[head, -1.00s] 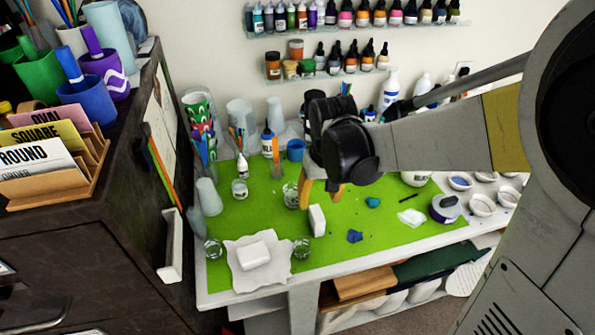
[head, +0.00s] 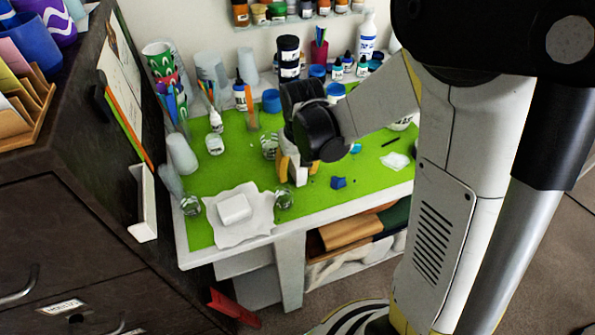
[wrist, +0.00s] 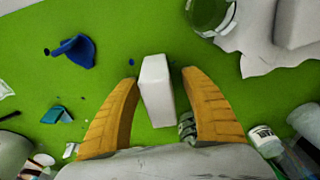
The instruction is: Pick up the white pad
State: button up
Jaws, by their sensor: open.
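A white pad (head: 299,176), a small upright block, stands on the green mat (head: 222,177). My gripper (head: 297,168) is open and down at the pad, with its yellow fingers to either side. In the wrist view the pad (wrist: 156,92) lies between the two fingers of my gripper (wrist: 160,78), closer to the left one. A gap shows on the right, and I cannot tell if the left finger touches it. A second white block (head: 234,208) lies on a crumpled white sheet (head: 258,222) at the mat's front left.
A clear glass jar (head: 284,199) stands just front left of the gripper. Another jar (head: 270,146) stands close behind it. A blue piece (head: 338,182) lies to the right. Bottles and cups line the back. A dark cabinet (head: 75,190) stands at the left.

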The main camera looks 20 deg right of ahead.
jog(key=c, duration=1)
jog(key=shift+r, duration=0.1)
jog(key=shift+r+p, duration=0.3)
jog(key=shift+r, duration=0.2)
jog(key=r, duration=0.1)
jog(key=r+p, duration=0.2)
jog(key=r, duration=0.1)
jog(key=shift+s+d, duration=0.3)
jog(key=shift+d, duration=0.05)
jog(key=s+d+r+p, duration=0.1)
jog(key=s+d+r, duration=0.1)
jog(key=s+d+r+p, duration=0.1)
jog(key=s+d+r, duration=0.1)
jog(key=s+d, duration=0.1)
jog(key=s+d+r+p, duration=0.1)
jog(key=s+d+r, duration=0.1)
jog(key=shift+s+d+p, duration=0.25)
jog(key=shift+s+p, duration=0.1)
jog(key=shift+s, duration=0.05)
